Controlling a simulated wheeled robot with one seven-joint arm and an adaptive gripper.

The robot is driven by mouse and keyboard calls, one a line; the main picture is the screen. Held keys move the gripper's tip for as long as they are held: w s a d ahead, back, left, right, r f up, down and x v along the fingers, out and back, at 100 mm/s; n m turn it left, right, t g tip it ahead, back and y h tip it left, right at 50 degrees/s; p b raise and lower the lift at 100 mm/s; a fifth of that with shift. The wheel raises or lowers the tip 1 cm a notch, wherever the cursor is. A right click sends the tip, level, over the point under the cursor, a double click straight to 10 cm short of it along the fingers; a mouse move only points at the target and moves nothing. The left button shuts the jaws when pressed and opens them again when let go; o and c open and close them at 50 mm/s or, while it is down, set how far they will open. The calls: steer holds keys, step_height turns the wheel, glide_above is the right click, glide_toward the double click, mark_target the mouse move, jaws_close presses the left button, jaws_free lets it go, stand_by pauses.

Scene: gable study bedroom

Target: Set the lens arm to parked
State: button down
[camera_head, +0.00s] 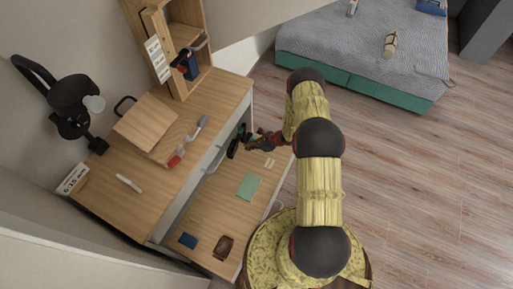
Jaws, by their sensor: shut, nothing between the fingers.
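A black lamp-like fixture (72,103) stands at the left, by the wall. It has a curved black arm (36,70), a dark round head and a pale white bulb-like piece (94,103). It may carry the lens arm, but I cannot make out a lens or its setting. My gripper (246,140) is small in the view, shut and empty, over the far end of the open drawer (215,205). It is well to the right of the black fixture, with the desk between them.
The wooden desk (105,195) holds a wooden box (146,122), a red-and-grey tool (188,140), a white stick (129,183) and a clock-like block (73,178). A shelf unit (185,35) stands behind. The drawer holds a green sheet (249,186) and small items. Floor (425,190) is clear at right.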

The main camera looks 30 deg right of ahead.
mark_target(237, 146)
steer(key=shift+w+a+r, duration=0.1)
steer(key=shift+w+a, duration=0.8)
steer(key=shift+w, duration=0.2)
steer(key=shift+w+a+b, duration=0.35)
steer(key=shift+a+b, duration=0.15)
steer(key=shift+a, duration=0.05)
steer(key=shift+w+a+b, duration=0.3)
steer(key=shift+a+b, duration=0.2)
steer(key=shift+a, duration=0.05)
steer(key=shift+s+d, duration=0.1)
